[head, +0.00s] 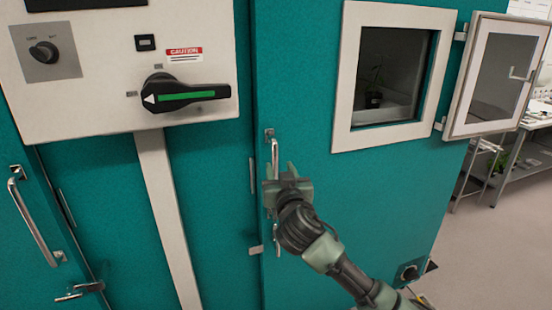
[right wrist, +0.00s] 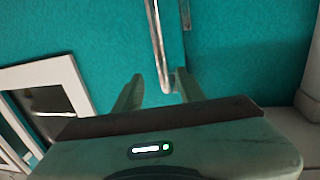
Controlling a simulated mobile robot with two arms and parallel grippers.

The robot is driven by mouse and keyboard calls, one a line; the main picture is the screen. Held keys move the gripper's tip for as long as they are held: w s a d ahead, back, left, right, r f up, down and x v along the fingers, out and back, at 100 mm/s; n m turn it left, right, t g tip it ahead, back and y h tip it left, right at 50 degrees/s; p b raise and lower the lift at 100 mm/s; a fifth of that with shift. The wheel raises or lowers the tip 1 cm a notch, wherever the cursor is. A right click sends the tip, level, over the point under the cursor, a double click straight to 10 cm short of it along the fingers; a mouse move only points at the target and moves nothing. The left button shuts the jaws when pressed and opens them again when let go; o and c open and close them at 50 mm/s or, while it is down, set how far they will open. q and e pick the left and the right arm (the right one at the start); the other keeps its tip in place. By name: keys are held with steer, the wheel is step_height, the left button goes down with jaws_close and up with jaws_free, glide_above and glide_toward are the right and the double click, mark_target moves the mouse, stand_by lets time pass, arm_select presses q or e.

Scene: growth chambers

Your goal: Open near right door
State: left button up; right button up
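The teal right door (head: 350,215) looks closed, with a white-framed window in its upper part. Its upright metal bar handle (head: 274,150) is near the door's left edge. In the head view my right gripper (head: 280,172) is at this handle and hides its middle. In the right wrist view the handle (right wrist: 157,45) runs down between the two spread fingers of my right gripper (right wrist: 158,90). The fingers are open, and I cannot tell whether either touches the bar. My left gripper is not in view.
A white control panel (head: 110,75) with a black rotary switch (head: 185,98) is at upper left. Another teal door with a bar handle (head: 35,222) is at far left. A white-framed window cover (head: 497,75) stands open at right. Floor (head: 490,250) at lower right is clear.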

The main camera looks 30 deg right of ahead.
mark_target(275, 159)
steer(key=p+x, duration=0.2)
steer(key=x, duration=0.4)
steer(key=shift+w+a, duration=0.15)
steer(key=shift+w, duration=0.1)
steer(key=shift+w+d+f, duration=0.1)
steer(key=shift+w+d, duration=0.2)
steer(key=shift+w, duration=0.15)
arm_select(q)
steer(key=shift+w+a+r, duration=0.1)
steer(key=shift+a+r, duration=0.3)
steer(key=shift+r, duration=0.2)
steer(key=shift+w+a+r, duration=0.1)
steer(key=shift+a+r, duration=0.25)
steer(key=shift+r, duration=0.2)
arm_select(e)
steer(key=c, duration=0.9)
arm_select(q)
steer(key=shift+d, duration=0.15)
arm_select(e)
jaws_close()
